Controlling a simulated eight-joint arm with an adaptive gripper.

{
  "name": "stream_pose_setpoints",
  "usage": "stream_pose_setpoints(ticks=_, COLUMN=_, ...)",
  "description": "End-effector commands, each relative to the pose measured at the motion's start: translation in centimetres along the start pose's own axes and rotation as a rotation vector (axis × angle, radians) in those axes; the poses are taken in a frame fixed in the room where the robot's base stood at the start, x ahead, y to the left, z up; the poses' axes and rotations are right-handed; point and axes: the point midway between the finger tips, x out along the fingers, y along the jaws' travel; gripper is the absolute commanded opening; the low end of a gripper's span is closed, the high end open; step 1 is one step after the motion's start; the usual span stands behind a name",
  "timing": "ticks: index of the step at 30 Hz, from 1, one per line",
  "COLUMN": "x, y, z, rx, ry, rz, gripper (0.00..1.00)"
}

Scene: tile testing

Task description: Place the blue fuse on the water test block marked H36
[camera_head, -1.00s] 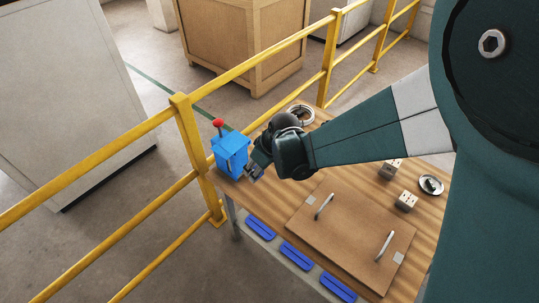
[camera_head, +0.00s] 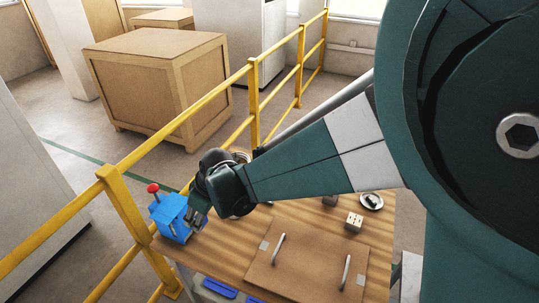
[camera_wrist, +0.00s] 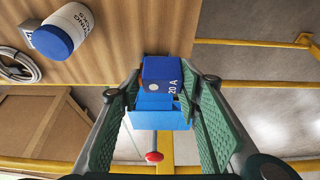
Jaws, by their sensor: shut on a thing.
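The blue fuse (camera_wrist: 165,72), dark blue with "20 A" on its side, is between my fingertips in the wrist view. My gripper (camera_wrist: 165,80) is shut on it. In the head view my gripper (camera_head: 197,214) is at the right side of a light blue box with a red-knobbed lever (camera_head: 172,219); this box shows behind the fuse in the wrist view (camera_wrist: 158,117). Whether fuse and box touch, I cannot tell.
A brown board with two handles (camera_head: 305,262) covers the table's front. A small dish (camera_head: 371,202) holds something dark. A blue-lidded white jar (camera_wrist: 68,30), a grey block (camera_wrist: 27,35) and a coiled cable (camera_wrist: 18,65) show in the wrist view. A yellow railing (camera_head: 125,205) runs alongside.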

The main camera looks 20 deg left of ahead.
Motion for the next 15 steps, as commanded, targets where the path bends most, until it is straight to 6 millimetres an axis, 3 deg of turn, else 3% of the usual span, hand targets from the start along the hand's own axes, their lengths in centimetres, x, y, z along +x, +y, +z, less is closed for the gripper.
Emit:
stream_pose_setpoints(ticks=12, x=-3.6, y=0.0, z=-1.5, rx=0.0, ry=0.0, rz=0.0, gripper=0.22)
stream_pose_setpoints(ticks=15, x=-3.5, y=1.1, z=-1.8, rx=0.0, ry=0.0, rz=0.0, gripper=0.22)
